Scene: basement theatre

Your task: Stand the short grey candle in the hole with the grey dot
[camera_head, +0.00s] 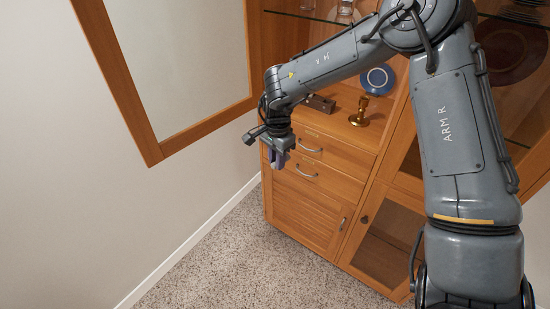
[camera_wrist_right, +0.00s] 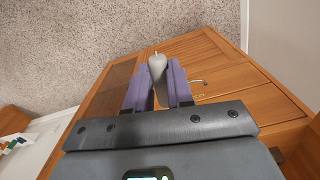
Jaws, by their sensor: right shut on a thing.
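My right gripper (camera_head: 279,158) hangs in front of the left side of the wooden cabinet, beside its drawers. In the right wrist view its two purple fingers (camera_wrist_right: 157,92) are shut on the short grey candle (camera_wrist_right: 157,68), whose pale wick points away from the gripper. In the head view I cannot make out the candle from the fingers. A dark brown block (camera_head: 320,104) sits on the cabinet's counter, partly hidden by my right arm. It may be the holder, but its holes and any grey dot are too small to tell. My left gripper is not in view.
A brass candlestick (camera_head: 360,112) and a blue round plate (camera_head: 377,79) stand on the counter right of the block. A glass shelf (camera_head: 318,17) with glasses is above. A framed panel (camera_head: 180,60) hangs on the left wall. The carpet (camera_head: 215,255) is clear.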

